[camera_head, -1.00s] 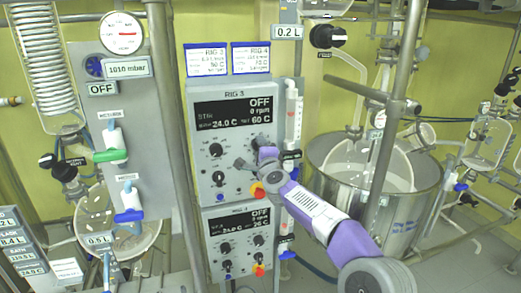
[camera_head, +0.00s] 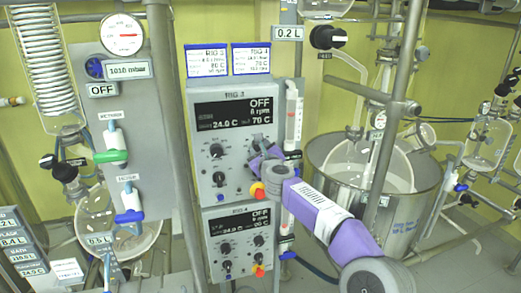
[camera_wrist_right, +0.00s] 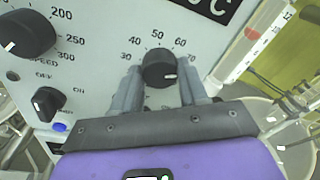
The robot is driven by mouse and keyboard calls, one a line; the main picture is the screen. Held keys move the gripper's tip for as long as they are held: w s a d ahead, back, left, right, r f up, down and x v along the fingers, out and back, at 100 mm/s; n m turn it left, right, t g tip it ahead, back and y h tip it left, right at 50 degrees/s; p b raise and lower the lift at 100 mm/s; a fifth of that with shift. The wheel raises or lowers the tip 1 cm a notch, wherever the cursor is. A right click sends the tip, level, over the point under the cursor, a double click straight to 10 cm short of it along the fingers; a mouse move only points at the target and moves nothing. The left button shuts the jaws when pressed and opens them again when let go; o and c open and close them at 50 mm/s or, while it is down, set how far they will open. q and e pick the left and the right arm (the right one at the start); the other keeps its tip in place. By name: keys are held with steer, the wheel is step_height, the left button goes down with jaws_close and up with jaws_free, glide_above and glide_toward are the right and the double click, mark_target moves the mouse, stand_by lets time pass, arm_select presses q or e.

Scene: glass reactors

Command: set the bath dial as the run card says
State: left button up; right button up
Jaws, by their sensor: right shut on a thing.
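The bath dial (camera_wrist_right: 158,66) is a black knob on the white RIG 3 panel (camera_head: 204,170), with a scale from 30 to 70 around it in the right wrist view. My right gripper (camera_wrist_right: 160,80) is shut on it, one finger on each side. The knob's white mark points to the lower right, past the 70 label. In the head view, my right gripper (camera_head: 264,157) hides most of the knob. The RIG 3 display (camera_head: 234,112) reads OFF, 24.0 C and a set value of 70 C. The RIG 3 run card (camera_head: 207,60) hangs above; its small print is blurred. My left gripper is out of view.
A RIG 4 card (camera_head: 251,59) hangs beside the first, and a RIG 4 panel (camera_head: 237,250) sits below. The speed knob (camera_wrist_right: 28,32) is left of the dial. A steel bath (camera_head: 325,150) with glassware stands to the right; a vertical glass tube (camera_head: 295,110) is close beside the panel.

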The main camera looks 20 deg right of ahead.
steer(key=m, duration=0.4)
steer(key=shift+m, duration=0.3)
stand_by(0.3)
steer(key=shift+r, duration=0.1)
steer(key=o, duration=1.1)
steer(key=shift+c, duration=0.2)
steer(key=shift+s, duration=0.1)
steer(key=s+b, duration=0.3)
steer(key=s, duration=0.4)
steer(key=shift+s+r, duration=0.2)
